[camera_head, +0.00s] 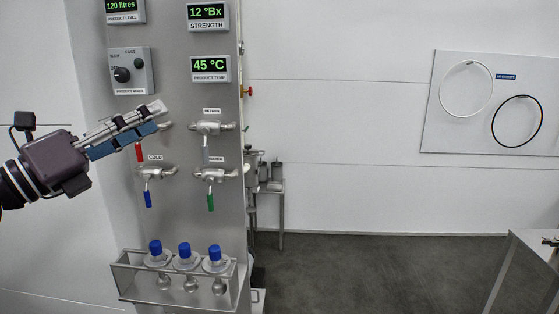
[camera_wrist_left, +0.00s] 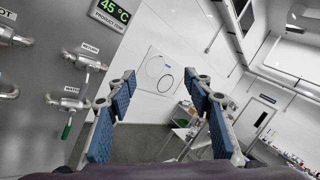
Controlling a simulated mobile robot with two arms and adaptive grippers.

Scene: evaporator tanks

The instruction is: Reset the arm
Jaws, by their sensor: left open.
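My left gripper (camera_head: 153,116) comes in from the left in the head view, in front of the steel panel (camera_head: 187,85) and near the red-handled valve (camera_head: 140,152). In the left wrist view the two blue-padded fingers of the left gripper (camera_wrist_left: 163,88) stand wide apart with nothing between them. Beyond them are the white wall and a wall board with two rings (camera_wrist_left: 160,70). The right gripper shows in neither view.
The panel bears a return valve (camera_head: 211,128), a blue-handled valve (camera_head: 148,190), a green-handled valve (camera_head: 211,200) and displays. A steel rack (camera_head: 128,281) below holds three blue-capped bottles (camera_head: 184,252). A table (camera_head: 535,250) stands at right. The floor between is clear.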

